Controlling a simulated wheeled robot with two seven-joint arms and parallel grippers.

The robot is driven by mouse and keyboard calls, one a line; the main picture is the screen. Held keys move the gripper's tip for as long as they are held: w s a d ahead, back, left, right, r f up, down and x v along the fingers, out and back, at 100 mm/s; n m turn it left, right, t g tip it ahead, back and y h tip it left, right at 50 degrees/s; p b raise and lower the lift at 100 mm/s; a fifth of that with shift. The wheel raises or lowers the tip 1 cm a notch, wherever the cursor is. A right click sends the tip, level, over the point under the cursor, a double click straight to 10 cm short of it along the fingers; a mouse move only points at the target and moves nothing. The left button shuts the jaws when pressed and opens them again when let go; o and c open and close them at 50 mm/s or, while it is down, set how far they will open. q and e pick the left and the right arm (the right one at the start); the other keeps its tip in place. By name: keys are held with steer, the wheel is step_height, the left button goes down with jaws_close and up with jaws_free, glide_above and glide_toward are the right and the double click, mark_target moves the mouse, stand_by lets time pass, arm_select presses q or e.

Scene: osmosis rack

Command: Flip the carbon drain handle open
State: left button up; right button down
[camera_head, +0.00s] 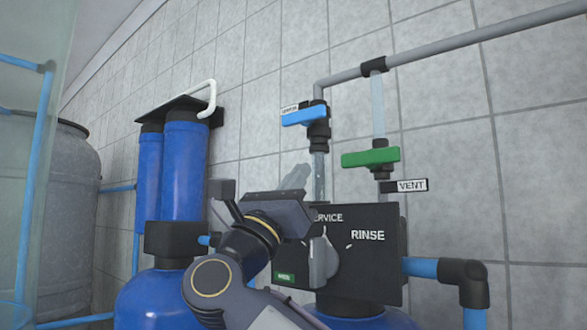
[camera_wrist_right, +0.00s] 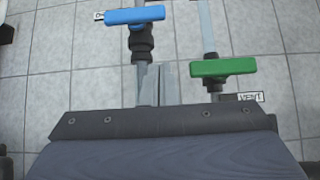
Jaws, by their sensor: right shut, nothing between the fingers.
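A blue valve handle (camera_head: 305,116) sits crosswise on a dark valve on a vertical pipe, with a small label at its left too small to read surely. It also shows at the top of the right wrist view (camera_wrist_right: 135,15). A green valve handle (camera_head: 370,157) sits to its right, beside a VENT label (camera_head: 411,186). I cannot tell surely which one is the carbon drain handle. My right gripper (camera_head: 297,176) is shut and empty, its fingers pointing up below the blue handle, apart from it in the picture. Its fingers also show in the right wrist view (camera_wrist_right: 157,82). My left gripper is not visible.
A black panel (camera_head: 375,265) marked SERVICE and RINSE stands behind my right wrist. Blue filter cylinders (camera_head: 183,175) stand at the left, with a grey tank (camera_head: 70,200) beyond. A grey pipe (camera_head: 480,37) runs along the tiled wall above the handles.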

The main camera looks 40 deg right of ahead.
mark_target(303, 116)
steer(key=d+r+p, duration=0.1)
steer(key=r+p, duration=0.1)
steer(key=d+r+p, duration=0.1)
steer(key=r+p, duration=0.1)
steer(key=r, duration=0.1)
steer(key=w+d+r+p, duration=0.1)
steer(key=d+r+p, duration=0.1)
steer(key=r, duration=0.1)
steer(key=shift+w+d+r, duration=0.1)
steer(key=shift+r, duration=0.15)
